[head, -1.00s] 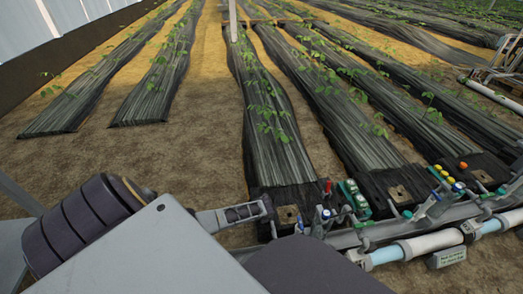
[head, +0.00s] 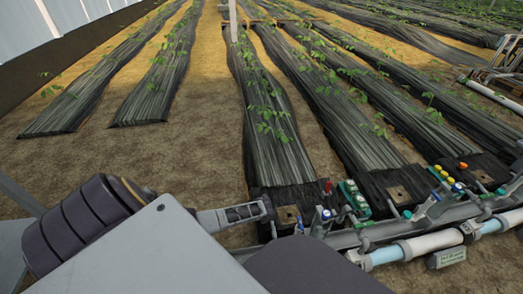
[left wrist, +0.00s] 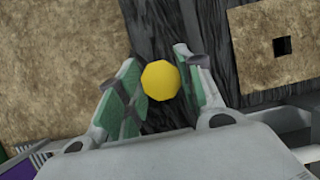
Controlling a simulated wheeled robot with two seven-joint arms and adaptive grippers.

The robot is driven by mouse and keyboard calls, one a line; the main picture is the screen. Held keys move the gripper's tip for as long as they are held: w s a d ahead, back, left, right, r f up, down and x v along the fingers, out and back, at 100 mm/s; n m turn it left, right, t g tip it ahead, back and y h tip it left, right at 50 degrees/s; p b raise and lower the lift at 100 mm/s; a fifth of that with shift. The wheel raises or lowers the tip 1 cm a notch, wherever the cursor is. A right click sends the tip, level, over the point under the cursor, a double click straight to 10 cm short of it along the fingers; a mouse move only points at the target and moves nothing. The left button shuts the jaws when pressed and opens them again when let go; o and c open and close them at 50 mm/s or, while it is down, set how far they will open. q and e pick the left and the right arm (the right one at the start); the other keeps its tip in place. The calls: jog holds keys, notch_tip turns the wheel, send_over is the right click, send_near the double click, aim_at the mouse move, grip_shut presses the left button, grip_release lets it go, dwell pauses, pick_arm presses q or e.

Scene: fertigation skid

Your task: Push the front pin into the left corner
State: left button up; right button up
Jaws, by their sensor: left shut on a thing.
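My left gripper (head: 264,207) reaches in from the left and is low over the near end of the middle dark fabric strip (head: 275,160). In the left wrist view its green-padded fingers (left wrist: 160,75) are shut on a pin with a round yellow head (left wrist: 162,81). The pin's shaft is hidden below the head, so I cannot tell whether its tip touches the fabric. Dark fabric (left wrist: 215,25) lies under the fingers. The pin does not show in the head view. My right gripper is not in view.
A tan square plate with a square hole (left wrist: 263,68) lies right of the fingers. Close by on the right stand a red-topped part (head: 327,186), a green box (head: 352,197) and a pipe manifold (head: 410,246). Yellow knobs (head: 442,174) are further right. Bare soil (head: 200,160) is open at left.

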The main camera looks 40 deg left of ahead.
pick_arm(q)
jog(key=shift+f+b, duration=0.3)
jog(key=shift+f, duration=0.1)
jog(key=o, duration=1.1)
jog(key=shift+c, duration=0.2)
jog(key=shift+r, duration=0.1)
